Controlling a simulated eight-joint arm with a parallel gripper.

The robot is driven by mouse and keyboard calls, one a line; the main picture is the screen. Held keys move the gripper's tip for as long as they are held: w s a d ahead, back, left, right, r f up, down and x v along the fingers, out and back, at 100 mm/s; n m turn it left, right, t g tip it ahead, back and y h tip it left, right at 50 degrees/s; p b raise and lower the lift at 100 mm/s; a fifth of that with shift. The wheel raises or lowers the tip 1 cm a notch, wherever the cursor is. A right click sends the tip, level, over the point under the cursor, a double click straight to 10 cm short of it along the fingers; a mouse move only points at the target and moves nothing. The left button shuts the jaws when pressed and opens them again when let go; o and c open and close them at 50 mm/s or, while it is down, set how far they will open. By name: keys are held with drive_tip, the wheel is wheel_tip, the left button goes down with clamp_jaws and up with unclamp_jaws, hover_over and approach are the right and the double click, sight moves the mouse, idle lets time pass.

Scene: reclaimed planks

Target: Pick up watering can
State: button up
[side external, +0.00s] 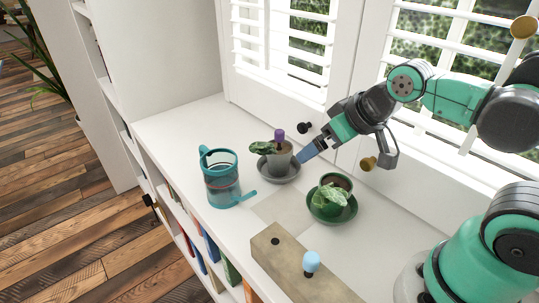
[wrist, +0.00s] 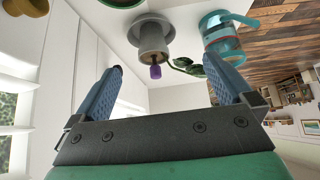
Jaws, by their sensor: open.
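The teal, see-through watering can (side external: 222,182) stands upright on the white shelf top, with its handle at the upper left and its spout pointing right. It also shows at the upper right of the wrist view (wrist: 226,42), beyond one finger. My gripper (side external: 305,153) is open and empty, to the right of the can and apart from it, beside a grey potted plant. In the wrist view, the blue fingers (wrist: 163,66) are spread wide with nothing held between them.
The grey pot (side external: 280,160) with a purple-topped object stands in a grey saucer between my gripper and the can. A green potted plant (side external: 329,197) is to the right. A wooden block (side external: 290,270) with a light-blue knob lies in front. Shuttered windows (side external: 285,40) stand behind.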

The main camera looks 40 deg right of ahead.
idle(0.3)
drive_tip(key=n+g+y, duration=0.2)
drive_tip(key=n+g, duration=0.1)
drive_tip(key=n, duration=0.1)
approach(216, 166)
drive_tip(key=a+f, duration=0.1)
drive_tip(key=f, duration=0.1)
drive_tip(key=shift+s+a+f+n, duration=0.1)
drive_tip(key=shift+a+f+n, duration=0.2)
drive_tip(key=shift+a+f, duration=0.15)
drive_tip(key=shift+x, duration=2.55)
drive_tip(key=shift+s, duration=0.1)
clamp_jaws()
drive_tip(key=c, duration=1.5)
unclamp_jaws()
drive_tip(key=shift+r, duration=0.15)
